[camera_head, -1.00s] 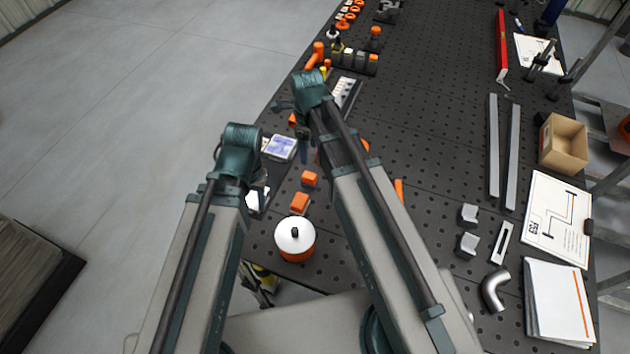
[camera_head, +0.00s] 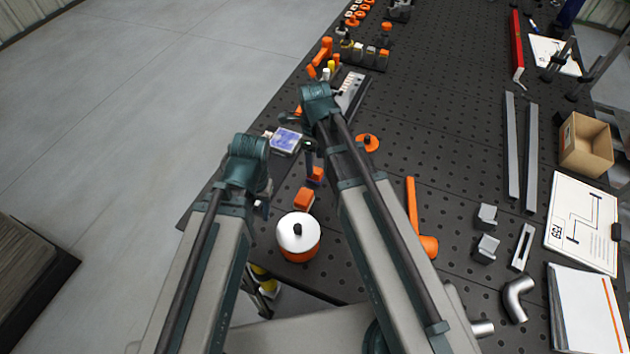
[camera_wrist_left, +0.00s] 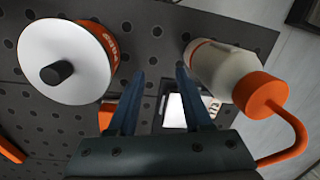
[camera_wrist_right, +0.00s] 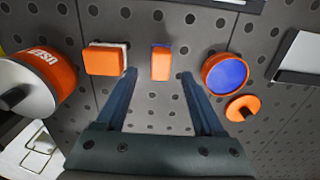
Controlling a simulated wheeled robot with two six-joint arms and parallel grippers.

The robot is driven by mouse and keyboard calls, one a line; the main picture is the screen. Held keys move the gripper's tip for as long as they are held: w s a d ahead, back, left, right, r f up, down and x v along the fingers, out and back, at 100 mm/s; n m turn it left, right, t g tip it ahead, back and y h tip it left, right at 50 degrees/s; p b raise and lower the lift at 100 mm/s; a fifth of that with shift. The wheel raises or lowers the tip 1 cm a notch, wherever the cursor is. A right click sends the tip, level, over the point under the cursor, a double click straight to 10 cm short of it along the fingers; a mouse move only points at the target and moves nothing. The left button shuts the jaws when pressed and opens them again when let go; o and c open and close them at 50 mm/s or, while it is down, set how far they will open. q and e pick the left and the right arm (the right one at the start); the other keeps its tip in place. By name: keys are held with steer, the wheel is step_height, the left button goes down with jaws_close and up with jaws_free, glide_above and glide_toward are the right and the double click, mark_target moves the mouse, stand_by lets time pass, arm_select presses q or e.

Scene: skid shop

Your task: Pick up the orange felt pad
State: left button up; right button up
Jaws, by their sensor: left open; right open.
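Several small orange pieces lie on the black perforated table, and I cannot tell for sure which is the felt pad. In the right wrist view a narrow orange block with a bluish edge (camera_wrist_right: 161,64) shows in the gap between the fingertips. An orange block with a pale side (camera_wrist_right: 105,58) is left of it, and a round orange piece with a blue face (camera_wrist_right: 225,73) is right. Two orange blocks also show in the head view (camera_head: 304,199). My right gripper (camera_wrist_right: 157,74) is open and empty above them. My left gripper (camera_wrist_left: 160,72) is open and empty.
A white-topped orange can (camera_head: 298,237) stands near the table's front edge. A white bottle with an orange cap (camera_wrist_left: 225,75) is close to my left fingers. An orange disc (camera_head: 368,143) and an orange hammer-like tool (camera_head: 413,210) lie right of my right arm.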

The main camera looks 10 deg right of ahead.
mark_target(315, 170)
steer(key=shift+f, duration=0.1)
arm_select(q)
step_height(315, 170, down, 6)
steer(key=b, duration=0.5)
steer(key=shift+r, duration=0.25)
arm_select(e)
step_height(315, 170, down, 5)
steer(key=shift+f, duration=0.15)
arm_select(q)
steer(key=shift+r, duration=0.1)
arm_select(e)
jaws_close()
